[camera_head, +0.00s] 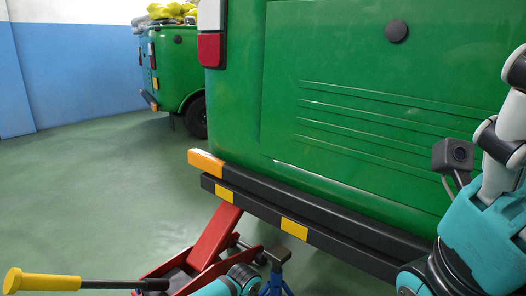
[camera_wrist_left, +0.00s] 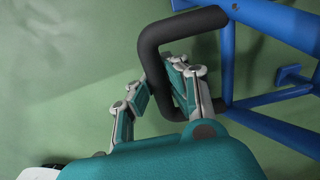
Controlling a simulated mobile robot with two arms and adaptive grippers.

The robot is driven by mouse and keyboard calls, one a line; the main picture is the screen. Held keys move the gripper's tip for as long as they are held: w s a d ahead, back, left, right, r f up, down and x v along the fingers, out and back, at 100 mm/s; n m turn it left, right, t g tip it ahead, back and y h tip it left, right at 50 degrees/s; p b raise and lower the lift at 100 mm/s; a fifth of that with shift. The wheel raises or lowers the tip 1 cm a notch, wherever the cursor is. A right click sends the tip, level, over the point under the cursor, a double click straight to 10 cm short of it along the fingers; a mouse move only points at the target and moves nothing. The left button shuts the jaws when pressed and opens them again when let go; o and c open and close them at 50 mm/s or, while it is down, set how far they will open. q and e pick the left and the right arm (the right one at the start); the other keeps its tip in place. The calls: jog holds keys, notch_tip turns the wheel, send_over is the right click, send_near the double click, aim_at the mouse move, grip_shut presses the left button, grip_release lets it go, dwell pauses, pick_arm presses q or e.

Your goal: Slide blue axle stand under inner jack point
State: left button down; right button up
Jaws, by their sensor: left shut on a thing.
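The blue axle stand (camera_head: 275,284) is at the bottom of the head view, with its saddle top below the rickshaw's bumper. In the left wrist view, its blue tube frame (camera_wrist_left: 228,50) is on the right, with a black U-shaped handle (camera_wrist_left: 152,55) joined to it. My left gripper (camera_wrist_left: 168,85) is shut on this handle. In the head view only part of my left wrist shows beside the stand, and the fingers are hidden. The inner jack point under the green rickshaw (camera_head: 370,110) is hidden. My right arm shows at the right edge, its fingers out of view.
A red floor jack (camera_head: 212,240) reaches under the bumper (camera_head: 295,222), left of the stand. Its yellow-gripped lever (camera_head: 42,282) sticks out to the left. Another green rickshaw (camera_head: 178,65) stands at the back by the blue wall. The green floor at left is clear.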

pick_arm(q)
jog(key=shift+w+d+r, duration=0.15)
jog(key=shift+r, duration=0.05)
jog(key=shift+w+d, duration=0.9)
jog(key=shift+w, duration=0.3)
jog(key=shift+w+d, duration=0.85)
jog(key=shift+w, duration=0.3)
jog(key=c, duration=1.1)
grip_release()
jog(key=shift+f, duration=0.1)
jog(key=shift+s+a, duration=0.1)
jog(key=shift+r+p, duration=0.65)
jog(key=shift+p, duration=0.1)
jog(key=shift+r+p, duration=3.25)
jog(key=shift+r, duration=0.3)
